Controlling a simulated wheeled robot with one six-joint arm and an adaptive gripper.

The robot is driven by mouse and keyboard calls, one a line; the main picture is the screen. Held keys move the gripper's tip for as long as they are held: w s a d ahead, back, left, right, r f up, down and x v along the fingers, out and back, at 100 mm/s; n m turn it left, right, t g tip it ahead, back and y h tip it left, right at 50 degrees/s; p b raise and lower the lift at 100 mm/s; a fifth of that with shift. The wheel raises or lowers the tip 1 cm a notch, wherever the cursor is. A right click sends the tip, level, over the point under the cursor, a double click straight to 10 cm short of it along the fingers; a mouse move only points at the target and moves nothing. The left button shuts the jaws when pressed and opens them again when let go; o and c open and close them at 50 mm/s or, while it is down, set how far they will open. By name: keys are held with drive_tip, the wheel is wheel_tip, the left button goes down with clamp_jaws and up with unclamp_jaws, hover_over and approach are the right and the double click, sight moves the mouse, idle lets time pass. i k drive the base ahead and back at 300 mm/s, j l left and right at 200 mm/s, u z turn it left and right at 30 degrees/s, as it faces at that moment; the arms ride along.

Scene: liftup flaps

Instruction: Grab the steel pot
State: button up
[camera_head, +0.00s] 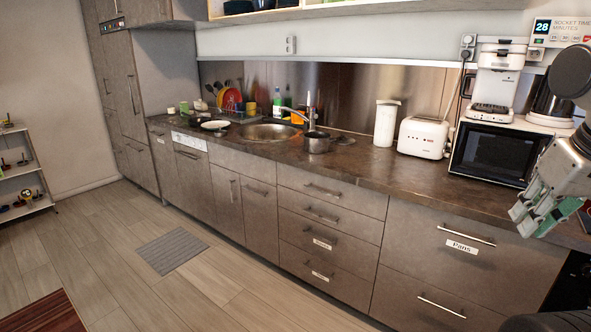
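The steel pot (317,142) stands upright on the dark countertop (365,168), just right of the sink. A handle seems to extend from its right side. My gripper (535,218) is at the right edge of the view, in front of the counter's right end and far to the right of the pot. It holds nothing that I can see. Its fingers, with greenish pads, point down and left; the gap between them is not clear.
The sink (268,132) has a faucet (309,112) beside the pot. A paper towel roll (386,123), toaster (423,137), microwave (497,153) and coffee maker (497,80) stand to the right. Closed drawers (330,215) line the front. The wooden floor (215,290) is mostly clear, with a grey mat (171,252).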

sight(315, 142)
drive_tip(key=i+j+u, duration=0.1)
drive_tip(key=i+u, duration=0.25)
drive_tip(key=i, duration=0.2)
drive_tip(key=i+u, duration=0.35)
drive_tip(key=i, duration=0.15)
drive_tip(key=i+j+z, duration=0.4)
drive_tip(key=i, duration=0.2)
drive_tip(key=i+j+z, duration=0.85)
drive_tip(key=i+j, duration=0.15)
